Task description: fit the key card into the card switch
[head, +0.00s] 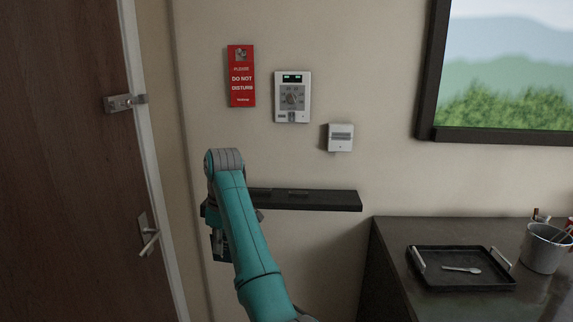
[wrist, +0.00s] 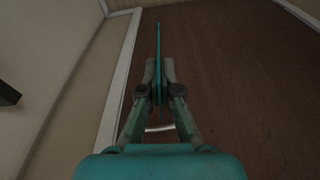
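The card switch (head: 340,138) looks to be the small white box on the wall, with a dark band across its upper front. My gripper (wrist: 158,75) is shut on a thin teal plate, seen edge-on, which looks to be the key card (wrist: 158,42). The card sticks out past the fingertips in the wrist view. In the head view my gripper (head: 218,243) hangs low, left of and below the switch and well apart from it. My arm hides most of it there, and I cannot make out the card.
A dark wall shelf (head: 330,201) runs below the switch, behind my arm. A thermostat (head: 292,97) and a red door sign (head: 241,77) are up and left of the switch. A wooden door (head: 65,160) stands left. A vanity at right bears a black tray (head: 470,285) and a bucket (head: 545,252).

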